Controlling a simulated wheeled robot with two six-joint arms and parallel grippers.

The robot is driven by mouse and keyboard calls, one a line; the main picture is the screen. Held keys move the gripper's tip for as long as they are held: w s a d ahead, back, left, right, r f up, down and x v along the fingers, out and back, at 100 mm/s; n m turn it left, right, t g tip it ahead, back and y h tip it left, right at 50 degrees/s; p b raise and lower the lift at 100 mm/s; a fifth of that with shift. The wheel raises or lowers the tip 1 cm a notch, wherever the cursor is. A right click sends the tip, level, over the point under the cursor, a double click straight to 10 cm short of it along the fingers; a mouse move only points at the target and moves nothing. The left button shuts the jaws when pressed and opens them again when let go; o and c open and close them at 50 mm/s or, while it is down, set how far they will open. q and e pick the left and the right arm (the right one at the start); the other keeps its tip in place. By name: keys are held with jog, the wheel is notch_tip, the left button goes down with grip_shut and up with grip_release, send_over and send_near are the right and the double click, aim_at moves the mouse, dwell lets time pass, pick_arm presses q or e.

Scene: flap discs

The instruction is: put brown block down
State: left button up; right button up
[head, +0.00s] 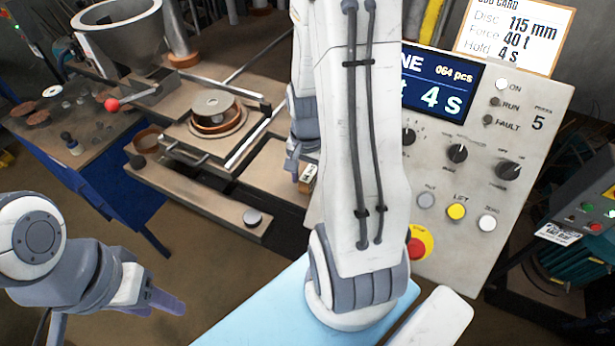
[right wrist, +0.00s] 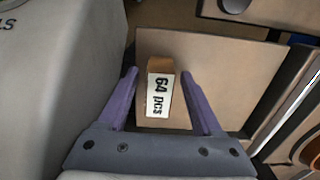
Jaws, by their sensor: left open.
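The brown block (right wrist: 160,66) has a white label reading "64 pcs" and sits on a flat tan surface (right wrist: 215,60). In the right wrist view it lies between the two purple fingers of my right gripper (right wrist: 160,74). A gap shows beside the block, so the fingers look apart from it. In the head view the block (head: 308,178) shows small at the tan plate's right end, below my right gripper (head: 298,170), partly hidden by my right arm. My left gripper (head: 112,314) is open and empty at lower left, away from the block.
A press bench (head: 200,215) with a round die (head: 214,112) stands left of the block. A control panel (head: 470,170) with knobs and buttons rises on the right. A blue cabinet (head: 115,185) stands at the left. A grey body fills the left of the wrist view.

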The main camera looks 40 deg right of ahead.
aim_at(307, 176)
jog(key=shift+r, duration=0.2)
notch_tip(307, 176, up, 12)
jog(key=a+n, duration=0.9)
jog(key=a, duration=0.6)
jog(key=s+a+n+y, duration=0.1)
jog(key=s+a+n, duration=1)
jog(key=a+n, duration=0.1)
jog(key=shift+r, duration=0.2)
